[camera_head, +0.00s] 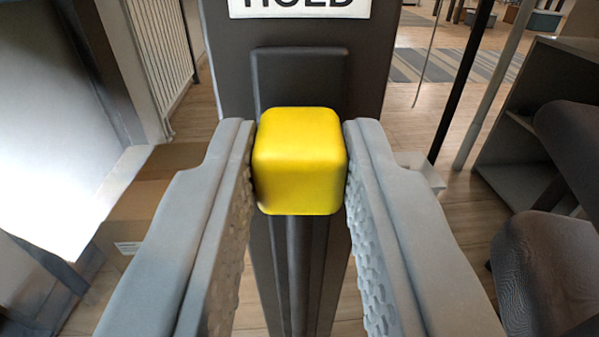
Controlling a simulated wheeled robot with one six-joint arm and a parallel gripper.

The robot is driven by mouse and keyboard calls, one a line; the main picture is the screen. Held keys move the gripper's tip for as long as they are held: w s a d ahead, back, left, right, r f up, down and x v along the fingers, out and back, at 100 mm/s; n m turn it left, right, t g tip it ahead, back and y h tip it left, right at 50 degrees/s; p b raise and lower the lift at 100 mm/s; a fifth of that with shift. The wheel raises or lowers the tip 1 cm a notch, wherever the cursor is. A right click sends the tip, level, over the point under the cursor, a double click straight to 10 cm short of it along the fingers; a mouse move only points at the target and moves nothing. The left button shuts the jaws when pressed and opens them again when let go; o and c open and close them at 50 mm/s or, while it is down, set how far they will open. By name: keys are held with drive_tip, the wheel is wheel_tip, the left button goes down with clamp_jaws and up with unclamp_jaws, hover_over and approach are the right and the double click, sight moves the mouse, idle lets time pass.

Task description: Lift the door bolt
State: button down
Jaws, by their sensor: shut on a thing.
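A yellow rounded block (300,160), which looks like the knob of the door bolt, sits in the middle of the view in front of a dark upright panel (225,60). A dark vertical rod (299,270) shows directly below the knob. A dark backing plate (300,78) rises behind and above it. My gripper (300,168) is shut on the yellow knob, with one grey textured finger touching each side. The fingers hide parts of the panel's lower edges.
A white sign (300,8) with cut-off black lettering is on the panel above. A cardboard box (135,215) stands at the left. A dark chair (550,250) and grey shelf (520,130) stand at the right. Thin poles (470,85) rise at the upper right. Wooden floor shows behind.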

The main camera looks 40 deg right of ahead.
drive_tip(key=shift+r, duration=0.25)
drive_tip(key=c, duration=1.2)
unclamp_jaws()
drive_tip(key=v, duration=1.7)
drive_tip(key=shift+a, duration=0.15)
drive_tip(key=shift+s, duration=0.1)
drive_tip(key=shift+r, duration=0.1)
